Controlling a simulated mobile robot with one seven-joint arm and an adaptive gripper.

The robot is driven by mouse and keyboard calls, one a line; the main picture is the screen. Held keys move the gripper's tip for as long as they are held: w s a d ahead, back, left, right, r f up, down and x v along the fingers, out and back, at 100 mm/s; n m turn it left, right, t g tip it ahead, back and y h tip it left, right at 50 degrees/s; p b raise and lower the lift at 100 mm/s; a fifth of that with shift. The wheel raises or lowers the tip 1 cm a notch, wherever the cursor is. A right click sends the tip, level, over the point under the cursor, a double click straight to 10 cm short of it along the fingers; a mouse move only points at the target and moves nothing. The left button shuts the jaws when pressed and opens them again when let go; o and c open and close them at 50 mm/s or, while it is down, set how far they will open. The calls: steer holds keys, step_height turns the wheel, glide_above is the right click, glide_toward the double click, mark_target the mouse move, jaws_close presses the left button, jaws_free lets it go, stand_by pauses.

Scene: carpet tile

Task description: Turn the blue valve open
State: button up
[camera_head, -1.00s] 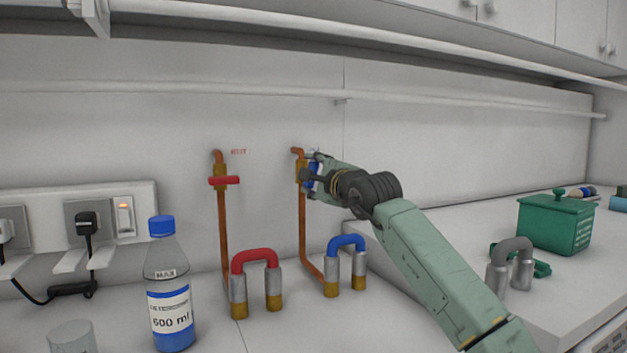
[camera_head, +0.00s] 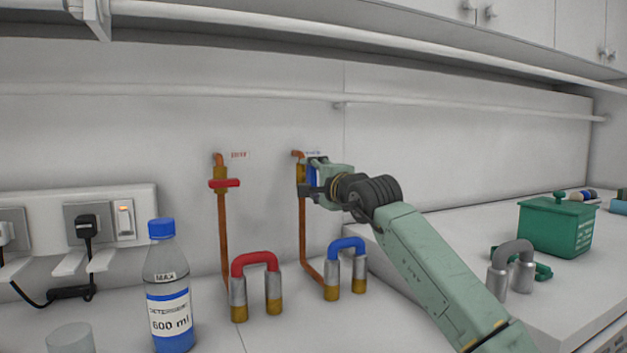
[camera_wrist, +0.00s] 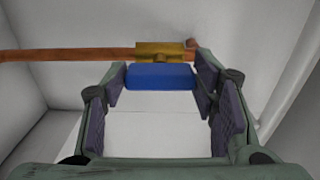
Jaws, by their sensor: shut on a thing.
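The blue valve handle (camera_head: 312,175) is on a brass valve body on the right copper pipe (camera_head: 302,225) at the wall. In the head view the handle looks upright, along the pipe, and is partly hidden. My gripper (camera_head: 314,178) is at the valve, shut on the blue handle. In the wrist view the blue handle (camera_wrist: 160,76) lies crosswise between the two fingertips of my gripper (camera_wrist: 161,80), with the brass body (camera_wrist: 160,50) and pipe (camera_wrist: 80,54) behind it.
A red valve handle (camera_head: 224,183) lies crosswise on the left pipe. Red (camera_head: 256,285) and blue (camera_head: 346,267) U-shaped pieces, a detergent bottle (camera_head: 169,290) and a glass (camera_head: 72,338) stand on the counter. A green box (camera_head: 556,228) and grey U-shaped piece (camera_head: 512,265) stand at right.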

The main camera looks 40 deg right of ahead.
steer(key=o, duration=1.2)
steer(key=shift+c, duration=0.2)
steer(key=shift+s, duration=0.1)
steer(key=v, duration=1.2)
